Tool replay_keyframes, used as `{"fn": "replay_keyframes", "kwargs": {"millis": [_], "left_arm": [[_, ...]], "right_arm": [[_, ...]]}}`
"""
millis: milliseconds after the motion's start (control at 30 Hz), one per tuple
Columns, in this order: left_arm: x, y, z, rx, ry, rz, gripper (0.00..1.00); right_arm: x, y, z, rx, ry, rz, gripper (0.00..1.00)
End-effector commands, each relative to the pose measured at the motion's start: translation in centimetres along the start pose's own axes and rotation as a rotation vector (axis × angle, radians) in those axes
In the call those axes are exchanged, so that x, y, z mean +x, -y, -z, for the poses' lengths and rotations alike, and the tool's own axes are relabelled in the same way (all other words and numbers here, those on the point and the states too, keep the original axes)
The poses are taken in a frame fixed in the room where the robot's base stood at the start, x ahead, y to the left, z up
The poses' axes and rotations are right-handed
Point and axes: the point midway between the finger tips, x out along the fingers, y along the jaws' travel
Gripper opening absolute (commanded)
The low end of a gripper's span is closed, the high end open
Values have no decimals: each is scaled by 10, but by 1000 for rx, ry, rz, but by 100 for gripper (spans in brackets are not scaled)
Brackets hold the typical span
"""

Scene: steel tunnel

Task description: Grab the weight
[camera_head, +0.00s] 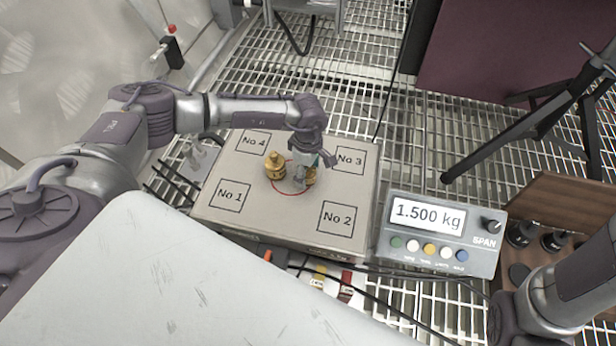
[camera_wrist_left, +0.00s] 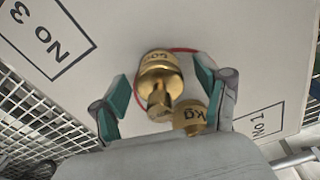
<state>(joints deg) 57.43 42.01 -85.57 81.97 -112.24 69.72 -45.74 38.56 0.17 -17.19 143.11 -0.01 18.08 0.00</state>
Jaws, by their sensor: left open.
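Two brass weights stand close together on the scale's grey platform (camera_head: 232,207), near a red circle at its middle. One brass weight (camera_head: 275,167) shows almost whole in the head view; the other (camera_head: 311,177) is partly hidden by my left gripper (camera_head: 314,171). In the left wrist view my open gripper (camera_wrist_left: 163,88) has its teal-padded fingers on either side of a knobbed brass weight (camera_wrist_left: 158,72). A second brass weight (camera_wrist_left: 190,118) shows lower, close to the right finger. Contact with the fingers cannot be told. My right gripper is out of view.
Numbered squares mark the platform's corners. The scale display (camera_head: 427,217) reads 1.500 kg. A wooden rack (camera_head: 565,205) with dark round pieces stands at the right. A black tripod (camera_head: 540,125) stands behind on the grating; cables run below the platform.

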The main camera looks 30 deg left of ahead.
Motion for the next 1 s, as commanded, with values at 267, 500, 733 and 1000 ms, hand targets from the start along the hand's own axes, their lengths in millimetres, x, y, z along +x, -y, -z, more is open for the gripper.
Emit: {"fn": "replay_keyframes", "kwargs": {"millis": [267, 500, 733, 1000], "left_arm": [[-1, 0, 0, 0, 0, 0, 61], [-1, 0, 0, 0, 0, 0, 21], [-2, -1, -1, 0, 1, -2, 0], [-3, -1, -1, 0, 2, -2, 0]], "right_arm": [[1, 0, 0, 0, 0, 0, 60], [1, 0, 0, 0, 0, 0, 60], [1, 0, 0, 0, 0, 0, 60], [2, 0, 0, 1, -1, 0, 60]]}}
